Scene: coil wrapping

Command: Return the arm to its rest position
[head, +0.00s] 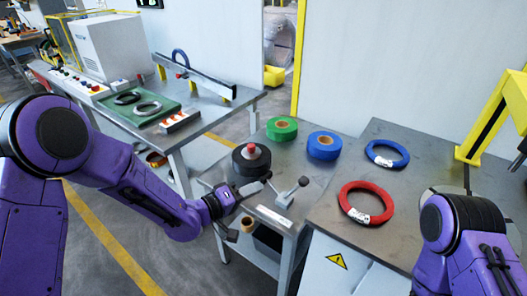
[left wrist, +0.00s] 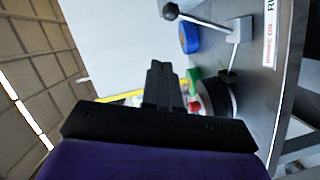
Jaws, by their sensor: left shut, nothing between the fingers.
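My left arm reaches in from the left in the head view, and its gripper (head: 248,191) is by the front left edge of the small grey wrapping stand. Its black fingers (left wrist: 161,84) are closed together and empty in the left wrist view. A black tape roll (head: 251,162) with a red knob is just behind the gripper; it also shows in the left wrist view (left wrist: 217,96). A lever with a black knob (head: 303,181) stands to the gripper's right. My right arm is at the lower right in the head view; its gripper is out of frame.
Green (head: 282,128) and blue (head: 324,145) tape rolls stand behind the black roll. A red coil (head: 366,203) and a blue coil (head: 387,153) lie on the right table (head: 334,215). A workbench (head: 205,122) with a green mat (head: 142,109) stands back left. The floor left of the stand is open.

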